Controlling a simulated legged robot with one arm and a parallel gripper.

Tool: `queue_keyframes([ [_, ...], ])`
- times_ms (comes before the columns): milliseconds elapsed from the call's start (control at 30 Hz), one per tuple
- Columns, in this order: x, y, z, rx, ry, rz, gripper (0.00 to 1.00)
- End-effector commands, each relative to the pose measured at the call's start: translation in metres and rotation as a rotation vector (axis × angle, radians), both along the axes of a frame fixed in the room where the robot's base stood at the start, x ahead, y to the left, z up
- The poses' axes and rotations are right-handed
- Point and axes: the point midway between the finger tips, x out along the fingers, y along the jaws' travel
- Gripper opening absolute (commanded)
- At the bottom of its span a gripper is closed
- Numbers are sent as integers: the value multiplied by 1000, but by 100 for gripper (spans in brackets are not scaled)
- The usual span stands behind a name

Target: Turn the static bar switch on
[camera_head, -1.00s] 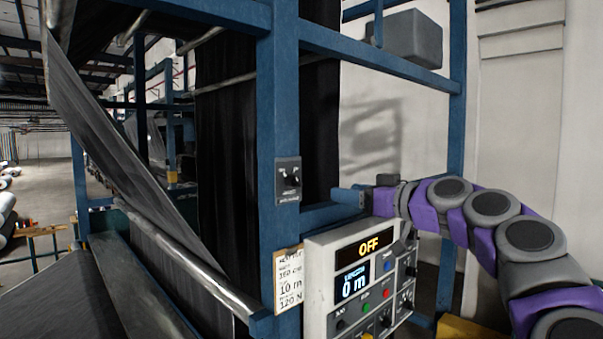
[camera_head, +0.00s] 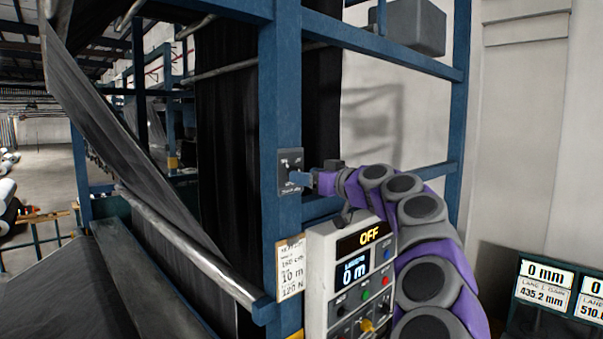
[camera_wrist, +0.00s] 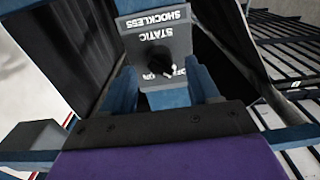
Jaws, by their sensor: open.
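The static bar switch (camera_head: 290,171) is a small grey plate with a black rotary knob, fixed to a blue upright post. In the wrist view the plate reads "STATIC SHOCKLESS" upside down, and its black knob (camera_wrist: 160,62) has a white pointer mark. My gripper (camera_head: 306,179) is at the plate's lower right in the head view. In the wrist view its two blue fingers stand apart, one on each side below the knob, with nothing held between them. I cannot tell whether a fingertip touches the plate. The "OFF" and "ON" lettering beside the knob is partly hidden.
A control box (camera_head: 345,270) with an "OFF" display, "0 m" and several buttons hangs just below my arm. A paper card (camera_head: 290,268) is on the post left of it. Dark fabric (camera_head: 225,130) hangs behind the post. Lane displays (camera_head: 550,295) stand at lower right.

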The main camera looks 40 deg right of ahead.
Motion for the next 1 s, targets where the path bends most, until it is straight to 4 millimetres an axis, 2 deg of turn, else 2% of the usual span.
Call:
queue_keyframes([
  [33, 8, 1, -1, -1, 4, 0, 60],
  [300, 27, -1, -1, 2, 2, 1, 60],
  [700, 31, 0, 0, 1, -1, 1, 60],
  [767, 31, 1, 0, 1, -1, 0, 56],
  [1000, 31, 1, 0, 1, 0, 0, 33],
])
